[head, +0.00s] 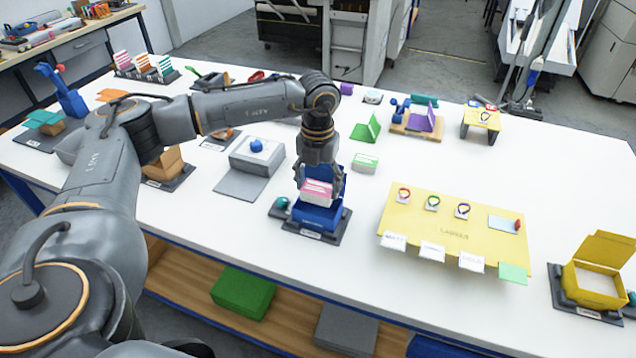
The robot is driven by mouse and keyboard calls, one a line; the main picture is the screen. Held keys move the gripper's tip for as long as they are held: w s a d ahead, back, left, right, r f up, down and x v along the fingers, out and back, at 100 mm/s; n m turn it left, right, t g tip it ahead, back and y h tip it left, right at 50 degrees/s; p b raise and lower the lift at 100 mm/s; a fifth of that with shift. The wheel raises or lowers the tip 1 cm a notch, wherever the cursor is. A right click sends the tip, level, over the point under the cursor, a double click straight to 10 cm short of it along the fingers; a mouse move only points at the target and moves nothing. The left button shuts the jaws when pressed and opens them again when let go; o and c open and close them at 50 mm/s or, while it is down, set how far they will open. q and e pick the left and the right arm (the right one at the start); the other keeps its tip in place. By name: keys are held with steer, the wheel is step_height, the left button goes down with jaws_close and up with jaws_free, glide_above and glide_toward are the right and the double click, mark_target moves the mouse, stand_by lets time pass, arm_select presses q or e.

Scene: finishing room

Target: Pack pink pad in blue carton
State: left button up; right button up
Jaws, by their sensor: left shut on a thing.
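The blue carton (320,216) stands open on a dark base plate near the middle of the table, its lid raised at the back. The pink pad (315,192), with a white band, is at the carton's mouth. My left gripper (316,180) comes down from above and is shut on the pink pad. The pad's lower part meets the carton's front rim in the picture; I cannot tell how deep it sits. The gripper hides part of the raised lid. My right gripper is not in view.
Right of the carton is a yellow labels board (455,228) with several tags. A yellow carton (597,280) stands open at the far right. A grey box with a blue knob (256,146) is to the left. White table is clear in front.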

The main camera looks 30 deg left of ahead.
arm_select(q)
steer(key=shift+f+b, duration=0.9)
steer(key=shift+f, duration=0.3)
stand_by(0.6)
steer(key=o, duration=1.3)
steer(key=shift+r+p, duration=0.6)
steer(key=shift+r, duration=0.25)
steer(key=shift+r+p, duration=2.55)
steer(key=shift+r, duration=1.65)
steer(key=shift+d+f, duration=0.1)
